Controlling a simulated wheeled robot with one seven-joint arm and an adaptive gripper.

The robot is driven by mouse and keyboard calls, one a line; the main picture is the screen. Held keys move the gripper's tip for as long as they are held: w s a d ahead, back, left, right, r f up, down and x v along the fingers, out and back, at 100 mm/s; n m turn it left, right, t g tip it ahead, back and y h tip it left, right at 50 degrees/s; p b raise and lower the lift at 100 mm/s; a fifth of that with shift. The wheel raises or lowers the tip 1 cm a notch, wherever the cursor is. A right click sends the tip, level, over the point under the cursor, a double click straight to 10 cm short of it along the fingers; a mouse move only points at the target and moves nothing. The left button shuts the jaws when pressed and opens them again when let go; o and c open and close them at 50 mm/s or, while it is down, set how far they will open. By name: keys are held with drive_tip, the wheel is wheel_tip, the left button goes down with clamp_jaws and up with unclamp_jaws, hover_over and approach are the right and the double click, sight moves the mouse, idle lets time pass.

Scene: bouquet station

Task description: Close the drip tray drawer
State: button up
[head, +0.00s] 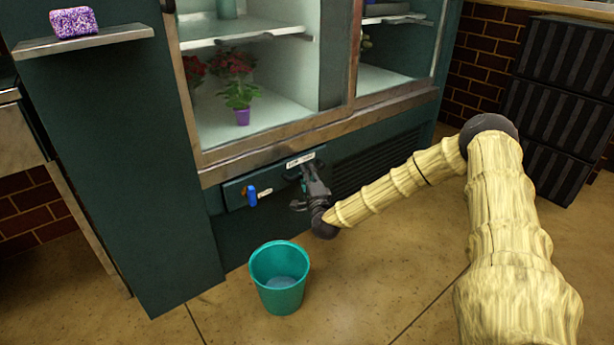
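The drip tray drawer front (276,183) is a dark teal panel low on the display cabinet, with a small white label (300,160) at its top edge. It looks flush or nearly flush with the cabinet; I cannot tell whether a small gap is left. My gripper (301,188) is at the right part of this panel, just below the label, at or very near its handle. The fingers are dark and small here, so whether they are open, shut or touching the handle is unclear. My arm comes in from the right.
A blue tap (252,196) with a small tag sticks out at the panel's left. A teal bucket (280,280) stands on the floor in front. A vent grille (375,165) lies right of the panel. Dark ribbed crates (560,105) stand at the right. A shelf (85,41) juts out upper left.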

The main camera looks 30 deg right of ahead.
clamp_jaws()
drive_tip(key=shift+w, duration=0.1)
drive_tip(key=shift+w+a+r, duration=0.1)
drive_tip(key=shift+w+r, duration=0.05)
drive_tip(key=shift+w, duration=0.95)
unclamp_jaws()
drive_tip(key=shift+w+a, duration=0.1)
